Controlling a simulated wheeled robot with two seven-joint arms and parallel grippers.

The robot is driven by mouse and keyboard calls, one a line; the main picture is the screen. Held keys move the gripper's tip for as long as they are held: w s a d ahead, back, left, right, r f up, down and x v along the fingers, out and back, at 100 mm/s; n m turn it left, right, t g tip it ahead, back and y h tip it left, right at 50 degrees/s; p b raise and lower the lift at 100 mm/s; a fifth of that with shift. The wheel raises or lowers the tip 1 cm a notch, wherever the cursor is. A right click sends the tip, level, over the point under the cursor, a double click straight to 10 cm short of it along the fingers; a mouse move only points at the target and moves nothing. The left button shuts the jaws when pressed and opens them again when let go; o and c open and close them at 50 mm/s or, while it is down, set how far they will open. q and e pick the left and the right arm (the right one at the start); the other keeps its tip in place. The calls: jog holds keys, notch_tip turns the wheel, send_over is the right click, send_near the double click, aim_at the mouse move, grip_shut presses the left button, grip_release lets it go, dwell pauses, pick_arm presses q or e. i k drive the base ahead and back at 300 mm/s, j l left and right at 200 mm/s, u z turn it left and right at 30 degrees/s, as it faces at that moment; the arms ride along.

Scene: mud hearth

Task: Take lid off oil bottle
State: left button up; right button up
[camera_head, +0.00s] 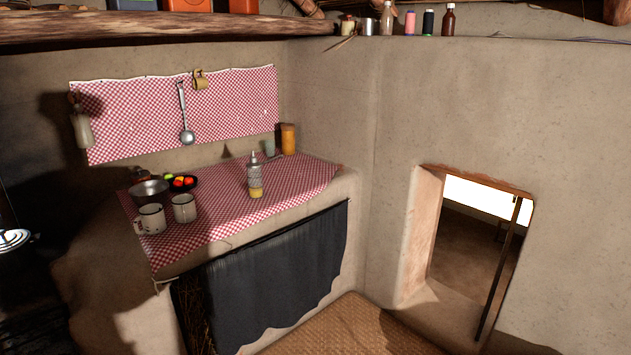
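The oil bottle (255,180) stands upright on the checked cloth of the mud counter, near its front edge. It is clear glass with yellow oil at the bottom. Its lid (253,156) appears to be the narrow grey top and is on the bottle. Neither of my grippers is in view.
Two enamel mugs (152,219), a metal pot (149,191) and a dark plate (196,183) of fruit or vegetables stand left of the bottle. An orange jar (289,139) stands behind. The cloth (300,174) right of the bottle is clear. A dark curtain (275,285) hangs below.

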aim_at(254, 163)
jog(key=i, duration=2.9)
jog(key=u, duration=0.35)
